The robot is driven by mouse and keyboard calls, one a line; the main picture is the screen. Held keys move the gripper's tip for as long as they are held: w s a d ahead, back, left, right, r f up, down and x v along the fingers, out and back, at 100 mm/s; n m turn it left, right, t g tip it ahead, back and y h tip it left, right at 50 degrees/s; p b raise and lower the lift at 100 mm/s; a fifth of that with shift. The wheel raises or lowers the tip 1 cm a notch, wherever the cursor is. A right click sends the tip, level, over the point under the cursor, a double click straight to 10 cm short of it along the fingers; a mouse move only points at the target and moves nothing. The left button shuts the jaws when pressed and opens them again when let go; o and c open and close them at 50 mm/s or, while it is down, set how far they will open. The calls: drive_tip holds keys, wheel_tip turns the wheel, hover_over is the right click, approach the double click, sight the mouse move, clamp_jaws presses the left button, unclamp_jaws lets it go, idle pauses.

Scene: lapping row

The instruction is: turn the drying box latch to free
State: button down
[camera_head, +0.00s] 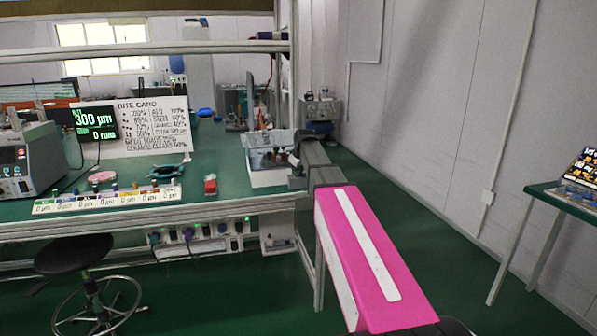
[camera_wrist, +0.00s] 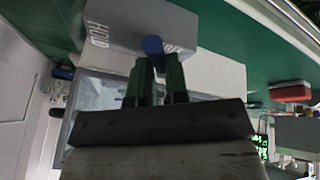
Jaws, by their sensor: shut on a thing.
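The latch has a blue rounded handle (camera_wrist: 153,45) at the tips of my gripper (camera_wrist: 160,75). The dark green fingers are shut on this handle, which partly hides behind them. The latch lies between the "HOLD" print and the stripes; its exact angle is hard to tell. In the head view my gripper (camera_head: 296,160) is at the bench's right end, and my arm hides the latch.
A white open bin (camera_head: 265,176) with dark contents stands by my gripper on the green bench (camera_head: 225,205). A red block (camera_head: 210,185) lies to its left. A machine (camera_head: 28,160) and a display (camera_head: 96,122) stand further left. A stool (camera_head: 75,255) is in front.

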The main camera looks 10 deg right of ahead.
idle(0.3)
drive_tip(key=c, duration=1.1)
unclamp_jaws()
drive_tip(key=v, duration=1)
drive_tip(key=shift+s+r, duration=0.25)
drive_tip(key=shift+r, duration=0.1)
drive_tip(key=s+f+m+g, duration=0.1)
drive_tip(key=s+f+m, duration=0.1)
drive_tip(key=s+f, duration=0.8)
drive_tip(key=s+f+m+g, duration=0.2)
drive_tip(key=s+f, duration=0.8)
drive_tip(key=f, duration=0.5)
drive_tip(key=s+f+m+g+h, duration=0.1)
drive_tip(key=s+f+m, duration=0.2)
drive_tip(key=s+f, duration=0.7)
drive_tip(key=shift+d+f+m+g, duration=0.15)
drive_tip(key=shift+f+m+g, duration=0.05)
drive_tip(key=shift+f, duration=0.35)
drive_tip(key=shift+d+f+m+g, duration=0.15)
drive_tip(key=shift+f+m+g, duration=0.05)
drive_tip(key=shift+f, duration=0.4)
